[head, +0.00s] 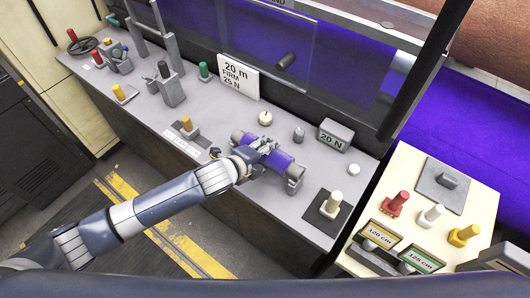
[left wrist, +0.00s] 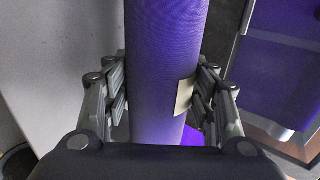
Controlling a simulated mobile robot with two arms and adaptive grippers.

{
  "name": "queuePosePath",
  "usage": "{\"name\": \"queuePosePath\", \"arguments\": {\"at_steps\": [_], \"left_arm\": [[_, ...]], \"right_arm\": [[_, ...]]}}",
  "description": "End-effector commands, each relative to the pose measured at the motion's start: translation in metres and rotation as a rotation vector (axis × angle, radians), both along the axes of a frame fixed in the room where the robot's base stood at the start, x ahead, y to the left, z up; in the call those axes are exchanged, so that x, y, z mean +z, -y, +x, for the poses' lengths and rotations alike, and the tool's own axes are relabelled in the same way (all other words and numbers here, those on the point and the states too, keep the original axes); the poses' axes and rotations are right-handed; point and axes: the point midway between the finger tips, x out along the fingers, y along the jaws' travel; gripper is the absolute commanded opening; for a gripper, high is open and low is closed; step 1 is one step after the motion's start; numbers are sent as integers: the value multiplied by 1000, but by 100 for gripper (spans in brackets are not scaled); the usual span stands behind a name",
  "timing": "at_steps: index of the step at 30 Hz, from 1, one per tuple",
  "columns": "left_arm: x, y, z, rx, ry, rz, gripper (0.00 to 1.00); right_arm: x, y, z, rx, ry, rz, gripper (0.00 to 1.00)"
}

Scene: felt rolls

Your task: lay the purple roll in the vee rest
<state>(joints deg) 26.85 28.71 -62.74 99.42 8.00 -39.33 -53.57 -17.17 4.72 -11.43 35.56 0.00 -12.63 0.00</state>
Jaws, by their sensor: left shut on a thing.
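The purple roll (head: 281,163) lies lengthwise at the front of the grey bench top, below the 20 m sign. My left gripper (head: 262,150) is shut on it near its middle, from the front left. In the left wrist view the purple roll (left wrist: 165,60) runs between the two fingers of my left gripper (left wrist: 160,88), with a cream tag at its right side. The vee rest seems to be the grey block (head: 295,178) at the roll's right end. I cannot tell whether the roll touches it. My right gripper is not in view.
A white knob (head: 265,118), a grey peg (head: 299,134) and a 20 N block (head: 335,134) stand behind the roll. A cream peg on a dark plate (head: 331,205) is to the right. A sign (head: 238,78) stands behind.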

Motion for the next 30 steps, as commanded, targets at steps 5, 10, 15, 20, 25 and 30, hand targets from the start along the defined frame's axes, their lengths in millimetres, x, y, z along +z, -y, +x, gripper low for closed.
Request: {"name": "queuePosePath", "arguments": {"at_steps": [5, 10, 15, 20, 25, 30], "left_arm": [[0, 1, 0, -1, 1, -2, 14], [0, 1, 0, -1, 1, -2, 14], [-1, 1, 0, -1, 1, -2, 14], [-1, 1, 0, -1, 1, -2, 14], [-1, 1, 0, -1, 1, -2, 76], [-1, 0, 0, -1, 0, -1, 76]], "right_arm": [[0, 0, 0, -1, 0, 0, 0], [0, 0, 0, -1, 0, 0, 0], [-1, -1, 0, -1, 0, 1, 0], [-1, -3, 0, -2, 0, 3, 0], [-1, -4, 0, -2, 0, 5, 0], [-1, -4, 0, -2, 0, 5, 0]]}}
